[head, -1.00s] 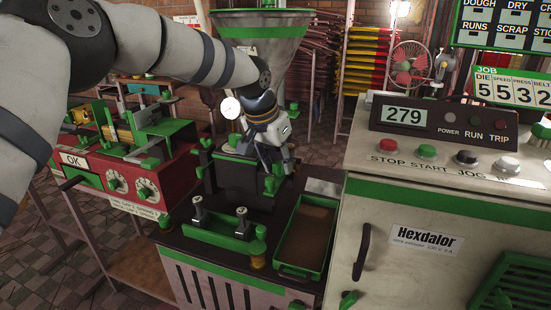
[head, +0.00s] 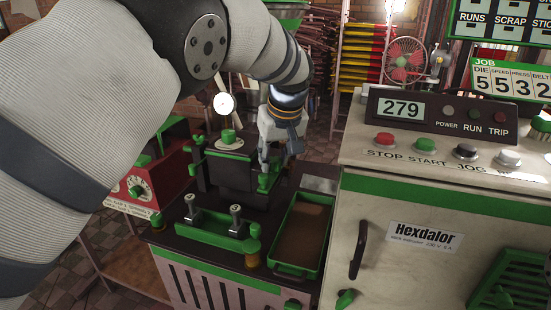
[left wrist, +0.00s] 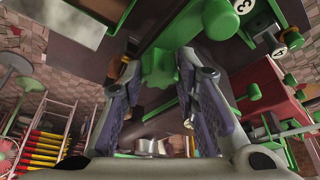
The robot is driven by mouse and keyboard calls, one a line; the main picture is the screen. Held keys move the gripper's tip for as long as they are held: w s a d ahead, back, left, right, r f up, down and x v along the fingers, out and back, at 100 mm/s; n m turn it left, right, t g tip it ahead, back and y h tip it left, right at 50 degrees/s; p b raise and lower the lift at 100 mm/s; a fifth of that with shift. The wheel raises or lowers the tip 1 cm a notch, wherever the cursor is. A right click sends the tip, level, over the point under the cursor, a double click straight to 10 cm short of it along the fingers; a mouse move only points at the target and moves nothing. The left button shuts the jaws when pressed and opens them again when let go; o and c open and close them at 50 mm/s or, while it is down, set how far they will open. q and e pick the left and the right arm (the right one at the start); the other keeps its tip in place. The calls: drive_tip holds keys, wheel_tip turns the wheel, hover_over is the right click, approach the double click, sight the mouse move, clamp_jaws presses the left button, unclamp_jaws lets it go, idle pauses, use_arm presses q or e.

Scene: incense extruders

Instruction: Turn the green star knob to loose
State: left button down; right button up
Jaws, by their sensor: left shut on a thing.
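The green star knob (left wrist: 157,68) sits between the fingertips of my left gripper (left wrist: 158,76) in the left wrist view. The gripper is shut on it, with one dark pad on each side. In the head view my left gripper (head: 268,158) points down at the right side of the black extruder block (head: 228,172). Green of the knob (head: 268,181) shows just below the fingers, partly covered by them. Any loose or tight marking on the knob cannot be read. My right gripper is not in view.
A green-rimmed tray (head: 329,238) lies right of the block. A green bracket with two metal posts (head: 212,224) stands in front. The white Hexdalor cabinet (head: 390,205) with its buttons is on the right. A red machine (head: 135,188) stands left, partly behind my arm.

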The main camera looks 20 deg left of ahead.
use_arm(q)
drive_tip(key=shift+f+n+g+y+b, duration=0.15)
drive_tip(key=shift+n+g+y+b, duration=0.35)
drive_tip(key=shift+n, duration=0.8)
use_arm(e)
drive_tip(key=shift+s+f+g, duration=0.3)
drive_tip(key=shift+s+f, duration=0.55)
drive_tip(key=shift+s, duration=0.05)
use_arm(q)
drive_tip(key=c, duration=1.2)
unclamp_jaws()
drive_tip(key=shift+c, duration=0.2)
drive_tip(key=v, duration=1.2)
